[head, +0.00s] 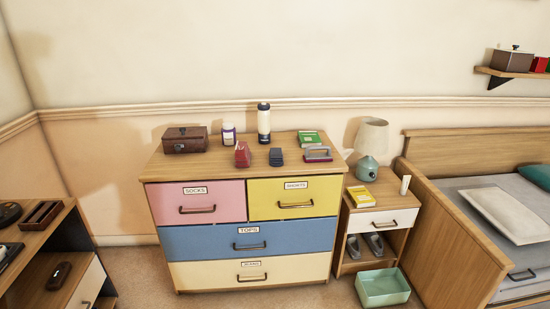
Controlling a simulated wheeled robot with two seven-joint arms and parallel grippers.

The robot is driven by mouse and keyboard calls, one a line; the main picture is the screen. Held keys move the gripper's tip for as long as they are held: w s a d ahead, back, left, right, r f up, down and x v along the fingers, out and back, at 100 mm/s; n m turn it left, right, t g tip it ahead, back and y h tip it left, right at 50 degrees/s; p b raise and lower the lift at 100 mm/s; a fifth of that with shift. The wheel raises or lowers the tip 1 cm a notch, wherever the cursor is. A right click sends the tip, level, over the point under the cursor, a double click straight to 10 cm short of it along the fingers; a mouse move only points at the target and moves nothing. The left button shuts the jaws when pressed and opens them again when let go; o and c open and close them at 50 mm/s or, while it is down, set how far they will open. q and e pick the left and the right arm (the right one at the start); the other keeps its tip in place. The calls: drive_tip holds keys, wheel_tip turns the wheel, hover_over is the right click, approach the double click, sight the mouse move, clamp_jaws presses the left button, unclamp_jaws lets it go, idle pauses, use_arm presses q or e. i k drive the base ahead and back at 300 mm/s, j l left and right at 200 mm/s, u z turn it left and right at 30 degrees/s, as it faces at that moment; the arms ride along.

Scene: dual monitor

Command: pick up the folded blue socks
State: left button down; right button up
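A small dark blue bundle (276,157), which looks like the folded blue socks, lies on top of the dresser (165,166) near its middle. A red bundle (242,155) of similar size lies just to its left. A grey and dark red item (318,154) lies to its right. Nothing covers the blue bundle from this side. Neither of my grippers shows in the head view.
The drawers look closed. A nightstand (385,220), green bin (383,288) and bed (450,230) are right.

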sight(276, 155)
drive_tip(key=i+j+z, duration=0.15)
drive_tip(key=i+j, duration=0.55)
drive_tip(key=i+j+z, duration=0.15)
drive_tip(key=i+j, duration=0.6)
drive_tip(key=j, duration=0.05)
